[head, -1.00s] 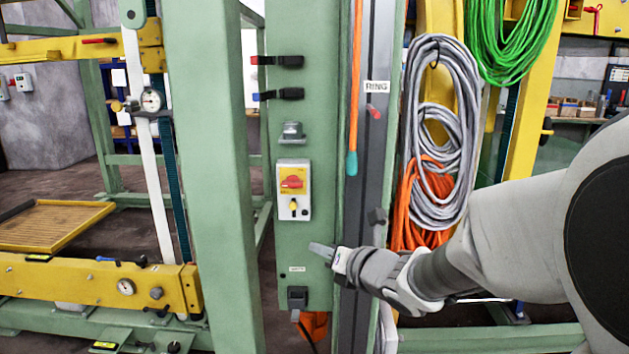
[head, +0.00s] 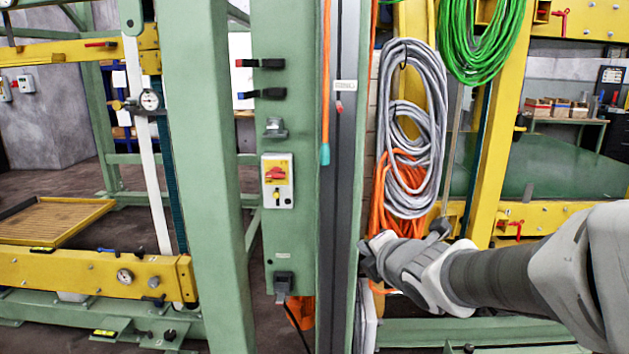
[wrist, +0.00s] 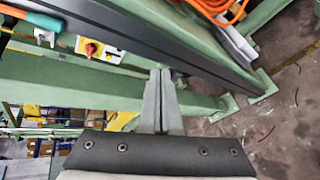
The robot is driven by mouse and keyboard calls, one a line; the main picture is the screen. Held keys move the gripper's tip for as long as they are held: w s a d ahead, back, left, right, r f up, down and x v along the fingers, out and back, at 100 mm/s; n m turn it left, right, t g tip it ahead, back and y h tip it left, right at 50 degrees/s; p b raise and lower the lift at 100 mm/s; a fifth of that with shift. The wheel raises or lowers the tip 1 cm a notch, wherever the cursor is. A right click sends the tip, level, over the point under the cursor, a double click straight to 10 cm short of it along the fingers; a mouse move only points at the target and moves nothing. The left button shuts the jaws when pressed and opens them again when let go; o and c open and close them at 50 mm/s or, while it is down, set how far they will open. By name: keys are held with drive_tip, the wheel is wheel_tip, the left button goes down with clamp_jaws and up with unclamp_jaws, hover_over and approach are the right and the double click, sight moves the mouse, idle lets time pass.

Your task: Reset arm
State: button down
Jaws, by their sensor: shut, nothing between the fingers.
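My gripper (head: 368,266) is at the lower middle of the head view, in front of the dark grey post and the hanging cables. My arm reaches in from the right edge. In the head view the fingers are hard to make out. In the wrist view my gripper (wrist: 160,72) shows two grey fingers pressed together with nothing between them. The green panel (head: 279,222) stands to its left, apart from it. The panel carries a red-and-yellow switch (head: 276,175), which also shows in the wrist view (wrist: 90,48).
A dark grey post (head: 341,190) stands beside the panel. Grey cable coils (head: 408,150), orange cable (head: 385,205) and green cable (head: 485,45) hang behind my arm. A thick green column (head: 208,180) and a yellow beam (head: 75,272) are at left. Open floor shows in the wrist view.

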drive_tip(key=s+d+f+m+g+h, duration=0.15)
drive_tip(key=s+m+g, duration=0.25)
drive_tip(key=s+m, duration=0.9)
drive_tip(key=s+d+f+m+g+h, duration=0.1)
drive_tip(key=s+d+m+g, duration=0.2)
drive_tip(key=s+m, duration=0.95)
wheel_tip(320, 180, up, 19)
drive_tip(key=w+p, duration=0.1)
drive_tip(key=p, duration=1.8)
